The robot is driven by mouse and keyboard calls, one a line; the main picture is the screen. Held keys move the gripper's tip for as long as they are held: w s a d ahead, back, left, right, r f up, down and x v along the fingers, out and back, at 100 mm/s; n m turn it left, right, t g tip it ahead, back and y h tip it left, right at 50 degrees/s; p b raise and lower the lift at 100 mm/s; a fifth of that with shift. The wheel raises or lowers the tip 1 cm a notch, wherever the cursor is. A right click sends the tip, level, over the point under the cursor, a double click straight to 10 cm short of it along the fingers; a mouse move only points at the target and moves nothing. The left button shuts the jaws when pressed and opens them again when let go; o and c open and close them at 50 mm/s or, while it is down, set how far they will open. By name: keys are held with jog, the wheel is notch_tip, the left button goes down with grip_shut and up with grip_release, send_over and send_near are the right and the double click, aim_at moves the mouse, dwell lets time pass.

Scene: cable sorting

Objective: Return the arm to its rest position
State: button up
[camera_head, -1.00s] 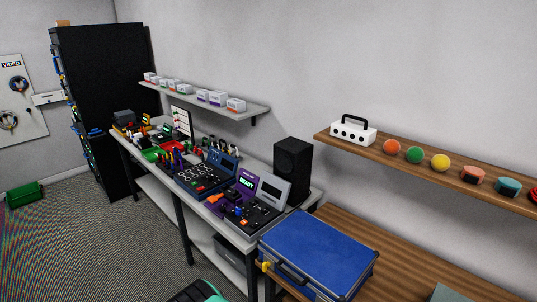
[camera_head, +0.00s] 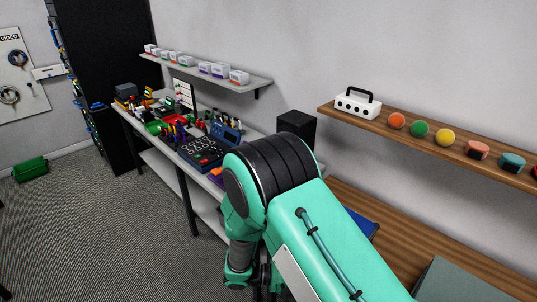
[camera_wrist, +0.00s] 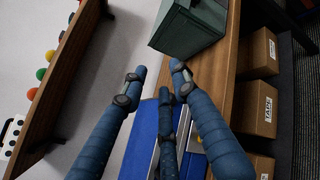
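My arm (camera_head: 330,235), teal with black joint rings, fills the lower middle of the head view. It bends down at its elbow, and my gripper lies low in that view, mostly hidden or cut off. In the wrist view my gripper (camera_wrist: 157,76) has its blue fingers spread apart, with nothing between them. It points over the wooden bench (camera_wrist: 228,75), above the blue case (camera_wrist: 141,138). Only a corner of the blue case (camera_head: 363,223) shows past my arm in the head view.
A grey-green box (camera_wrist: 188,30) stands on the bench beyond the fingers. A wooden wall shelf (camera_head: 490,165) holds a white box (camera_head: 357,104) and coloured balls. The workbench with consoles (camera_head: 205,150) and a black speaker (camera_head: 297,127) are close to my arm.

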jog(key=s+r+m+t+y, duration=0.2)
jog(key=s+r+m+y, duration=0.2)
jog(key=r, duration=0.6)
jog(key=s+d+r+m+t+y, duration=0.1)
jog(key=s+r+m+y, duration=0.4)
jog(key=s+r+y, duration=0.2)
jog(key=s+d+r+m+t+y, duration=0.1)
jog(key=s+r+m+y, duration=0.3)
jog(key=r, duration=0.8)
jog(key=shift+s+d+r+m+t+y, duration=0.2)
jog(key=shift+s+r+m+t+y, duration=0.15)
jog(key=shift+s+t+y, duration=0.55)
jog(key=shift+w, duration=0.25)
